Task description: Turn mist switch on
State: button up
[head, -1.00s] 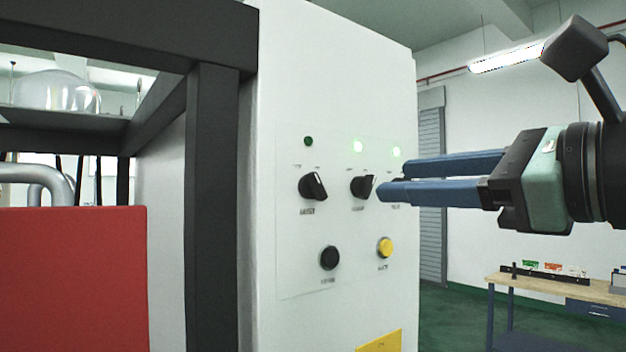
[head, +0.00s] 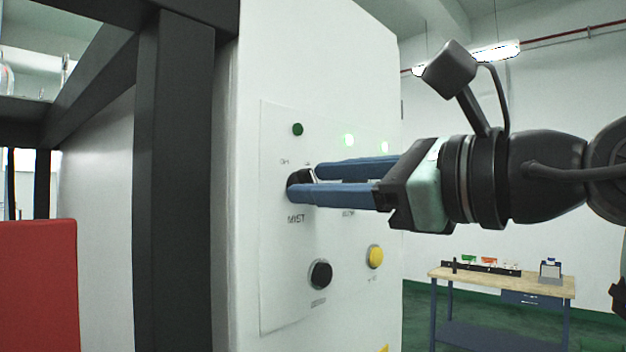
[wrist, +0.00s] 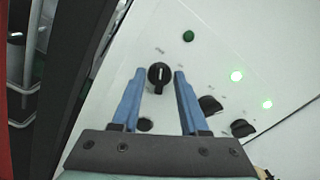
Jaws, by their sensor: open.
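The mist switch (head: 299,178) is a black rotary knob at the left of the control panel, above a label reading MIST. In the wrist view the knob (wrist: 159,77) shows a pale pointer line. The mist lamp (head: 297,130) above it is dark green and unlit, also in the wrist view (wrist: 188,36). My gripper (head: 308,182) has blue fingers and is open at the knob. In the wrist view its fingertips (wrist: 160,73) stand either side of the knob with a small gap on each side. The near finger hides part of the knob in the head view.
Two lit green lamps (head: 348,140) (head: 386,147) are to the right. Two more black knobs (wrist: 210,105) (wrist: 242,128) sit beneath them. A black button (head: 320,274) and a yellow button (head: 375,256) are below. A dark frame post (head: 175,180) stands left of the panel.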

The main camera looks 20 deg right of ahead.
grip_shut()
jog(key=shift+m, duration=0.4)
jog(key=m, duration=0.3)
jog(key=m+b, duration=0.1)
jog(key=m, duration=0.7)
jog(key=shift+w+d, duration=0.1)
jog(key=shift+d, duration=0.15)
dwell(0.4)
grip_release()
